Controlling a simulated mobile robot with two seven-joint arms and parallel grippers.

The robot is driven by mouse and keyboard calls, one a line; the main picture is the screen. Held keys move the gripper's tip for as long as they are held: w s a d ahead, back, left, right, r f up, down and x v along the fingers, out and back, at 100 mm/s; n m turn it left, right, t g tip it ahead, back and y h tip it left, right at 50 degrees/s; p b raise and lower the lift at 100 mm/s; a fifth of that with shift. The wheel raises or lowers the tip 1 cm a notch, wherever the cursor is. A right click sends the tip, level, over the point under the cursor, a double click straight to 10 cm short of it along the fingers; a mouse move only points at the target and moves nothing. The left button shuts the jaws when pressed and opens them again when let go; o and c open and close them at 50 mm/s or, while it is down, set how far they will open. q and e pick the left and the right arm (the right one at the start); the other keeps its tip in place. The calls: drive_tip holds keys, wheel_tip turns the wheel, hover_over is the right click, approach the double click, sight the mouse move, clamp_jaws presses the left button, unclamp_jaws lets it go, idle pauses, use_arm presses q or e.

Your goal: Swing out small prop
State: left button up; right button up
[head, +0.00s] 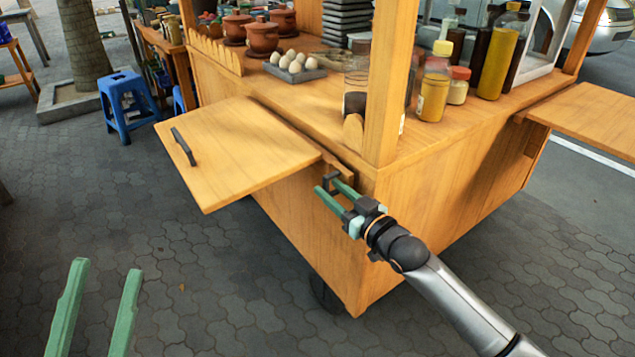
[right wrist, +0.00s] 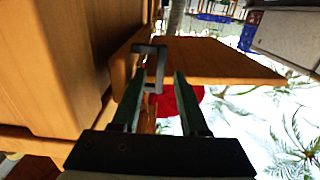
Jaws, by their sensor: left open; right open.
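A small wooden prop (head: 344,175) sits at the cart's corner, just below the inner end of the hinged side board. A dark bracket-shaped handle (head: 327,181) is on it. My right gripper (head: 326,187) is open at this handle, with green fingers reaching past it. In the right wrist view the handle (right wrist: 161,72) shows at the fingertips, close to the left finger and partly between the two. I cannot tell whether a finger touches it. My left gripper (head: 106,268) is open and empty over the pavement at lower left.
The side board (head: 240,150) sticks out level from the cart, with its own dark handle (head: 183,147). The countertop (head: 300,95) holds eggs, pots and bottles. A corner post (head: 388,90) rises above the prop. A blue stool (head: 128,100) stands at left.

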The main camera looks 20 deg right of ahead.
drive_tip(key=shift+b+x, duration=0.7)
drive_tip(key=shift+x, duration=2.05)
drive_tip(key=shift+c, duration=0.4)
clamp_jaws()
